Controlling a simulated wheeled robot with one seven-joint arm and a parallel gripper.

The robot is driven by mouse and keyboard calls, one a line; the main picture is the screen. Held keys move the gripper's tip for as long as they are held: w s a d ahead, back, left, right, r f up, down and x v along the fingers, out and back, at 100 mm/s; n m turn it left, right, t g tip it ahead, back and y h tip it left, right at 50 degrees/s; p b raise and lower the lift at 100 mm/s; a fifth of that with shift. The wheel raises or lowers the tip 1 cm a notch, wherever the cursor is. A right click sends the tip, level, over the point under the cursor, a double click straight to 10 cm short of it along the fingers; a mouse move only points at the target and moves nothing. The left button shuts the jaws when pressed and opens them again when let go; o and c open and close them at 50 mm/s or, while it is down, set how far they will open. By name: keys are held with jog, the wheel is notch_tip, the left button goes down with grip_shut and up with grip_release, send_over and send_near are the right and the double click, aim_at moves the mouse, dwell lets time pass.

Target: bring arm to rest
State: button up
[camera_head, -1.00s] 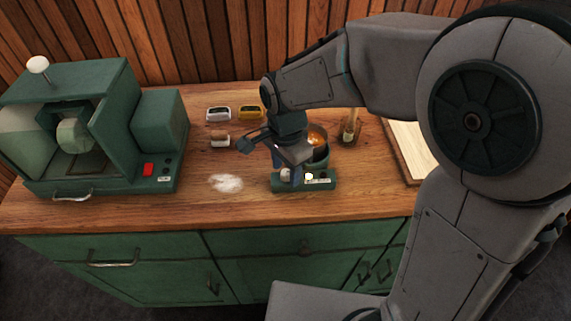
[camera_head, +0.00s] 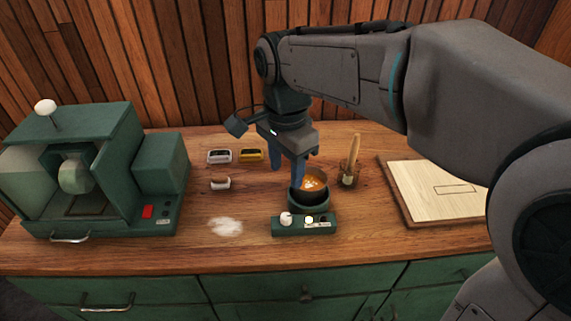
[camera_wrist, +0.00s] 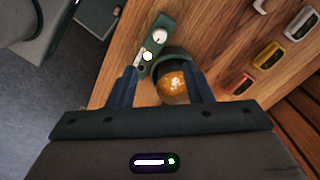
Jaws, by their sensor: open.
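My gripper (camera_head: 287,163) hangs pointing down over the wooden bench, just behind and left of a small green heater with a pot. Its two blue fingers are apart with nothing between them that I can see held. In the wrist view the open fingers (camera_wrist: 165,88) frame the pot (camera_wrist: 172,84) from above. The pot (camera_head: 313,180) holds an amber liquid and sits on the green heater (camera_head: 290,228), which has a white knob and a lit lamp. My arm reaches in from the right.
A large green machine (camera_head: 160,165) stands at left. White powder (camera_head: 225,226) lies in front. A brush (camera_head: 350,165) stands right; a pale board (camera_head: 440,190) lies further right.

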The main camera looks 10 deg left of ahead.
dwell(0.4)
jog(key=s+d+f+n+t, duration=0.1)
jog(key=s+d+f+n, duration=0.1)
jog(key=d, duration=0.5)
jog(key=s+d+f+n+t, duration=0.1)
jog(key=s+d+f+n, duration=0.1)
jog(key=d, duration=0.6)
jog(key=s+d+f+n+t, duration=0.1)
jog(key=s+d+f+n, duration=0.1)
jog(key=d, duration=0.5)
jog(key=shift+s+d+f+n, duration=0.25)
jog(key=shift+s+n, duration=0.65)
jog(key=shift+n, duration=0.2)
